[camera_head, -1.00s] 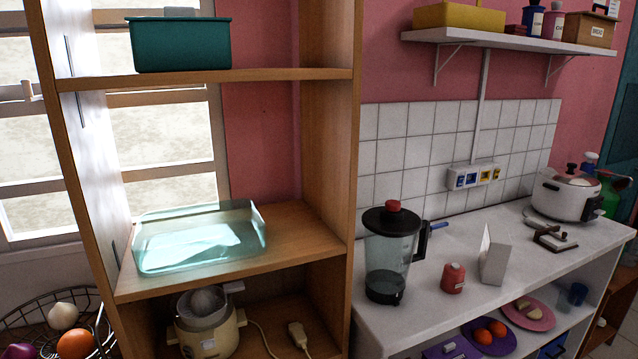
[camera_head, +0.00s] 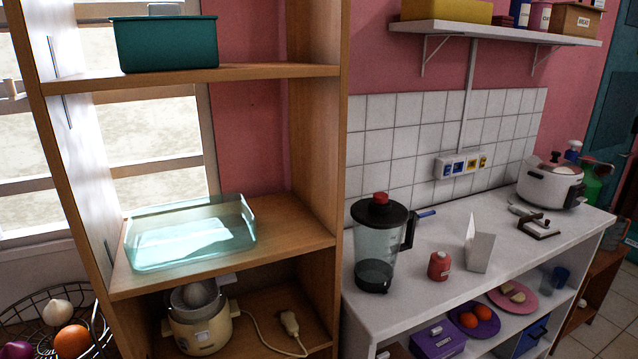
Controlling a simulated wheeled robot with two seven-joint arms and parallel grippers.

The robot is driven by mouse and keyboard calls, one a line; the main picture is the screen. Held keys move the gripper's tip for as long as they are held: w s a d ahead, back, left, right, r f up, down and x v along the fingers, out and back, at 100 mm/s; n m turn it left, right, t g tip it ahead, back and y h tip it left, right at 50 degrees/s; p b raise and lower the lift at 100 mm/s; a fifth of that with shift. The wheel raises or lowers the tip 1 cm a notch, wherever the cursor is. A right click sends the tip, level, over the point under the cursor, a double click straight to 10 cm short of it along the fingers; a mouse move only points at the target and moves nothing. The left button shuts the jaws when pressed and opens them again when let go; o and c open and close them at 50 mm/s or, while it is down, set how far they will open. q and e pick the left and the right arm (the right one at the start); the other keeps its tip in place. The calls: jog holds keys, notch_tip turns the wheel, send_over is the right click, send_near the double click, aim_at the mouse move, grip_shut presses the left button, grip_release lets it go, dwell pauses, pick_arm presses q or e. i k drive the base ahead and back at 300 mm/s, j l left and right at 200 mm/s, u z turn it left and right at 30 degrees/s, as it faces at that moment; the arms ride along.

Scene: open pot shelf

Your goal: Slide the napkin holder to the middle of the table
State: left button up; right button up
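A white, upright, V-shaped holder (camera_head: 479,250) stands on the white counter (camera_head: 410,280), right of a small red jar; it looks like the napkin holder. It appears empty, and no napkins show in it. It stands apart from the things around it, toward the middle of the counter's length. Neither of my grippers is in view.
A blender (camera_head: 380,245) and the red jar (camera_head: 439,266) stand left of the holder. A dark-and-white utensil (camera_head: 538,226) and a white cooker (camera_head: 550,185) are to its right. A wooden shelf (camera_head: 300,240) with a clear teal tray (camera_head: 190,238) fills the left.

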aim_at(533, 229)
jog(key=k+z, duration=0.1)
jog(key=z, duration=1.15)
jog(key=l+u, duration=0.1)
jog(key=u, duration=0.8)
jog(key=i+l+u, duration=0.2)
jog(key=l+u, duration=0.25)
jog(key=l, duration=0.15)
jog(key=i+l+u, duration=0.1)
jog(key=l+u, duration=0.3)
jog(key=l, duration=0.25)
jog(key=l+u, duration=0.45)
jog(key=l, duration=0.25)
